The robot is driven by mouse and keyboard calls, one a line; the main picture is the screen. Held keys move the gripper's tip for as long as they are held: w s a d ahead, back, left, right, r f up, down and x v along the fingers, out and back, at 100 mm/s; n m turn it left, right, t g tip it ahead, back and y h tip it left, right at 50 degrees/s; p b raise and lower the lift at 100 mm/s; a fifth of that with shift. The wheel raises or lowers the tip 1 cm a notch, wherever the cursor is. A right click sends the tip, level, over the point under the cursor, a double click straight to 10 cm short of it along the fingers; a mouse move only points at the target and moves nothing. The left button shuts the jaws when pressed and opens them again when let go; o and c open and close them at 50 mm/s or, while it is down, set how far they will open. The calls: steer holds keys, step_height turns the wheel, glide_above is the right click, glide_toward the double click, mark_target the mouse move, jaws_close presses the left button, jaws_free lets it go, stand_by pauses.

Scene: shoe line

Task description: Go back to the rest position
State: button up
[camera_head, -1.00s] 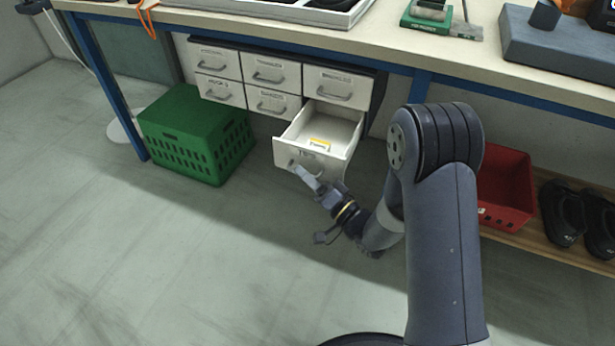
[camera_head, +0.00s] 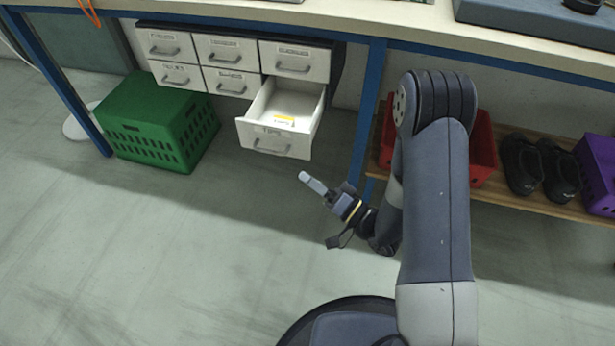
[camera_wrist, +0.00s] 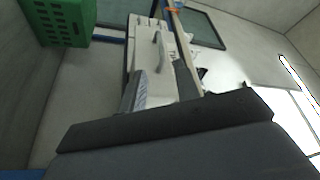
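My gripper (camera_head: 312,184) hangs in the air in front of the open drawer (camera_head: 276,136), clear of its front and handle. In the wrist view, the two fingers of my gripper (camera_wrist: 162,88) stand apart with nothing between them, so it is open. The open drawer is the lower right one of a white drawer unit (camera_head: 232,52) under the bench. The wrist view shows drawer fronts and a handle (camera_wrist: 158,52) beyond the fingers.
A green crate (camera_head: 150,130) stands on the floor at left; it also shows in the wrist view (camera_wrist: 62,20). A blue bench leg (camera_head: 368,120), a red bin (camera_head: 482,150), black shoes (camera_head: 522,165) and a purple bin (camera_head: 598,175) are at right. The floor at front left is clear.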

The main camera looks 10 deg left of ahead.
mark_target(275, 152)
steer(key=b+x, duration=0.1)
steer(key=x, duration=1)
steer(key=shift+w+d, duration=0.1)
steer(key=shift+r, duration=0.1)
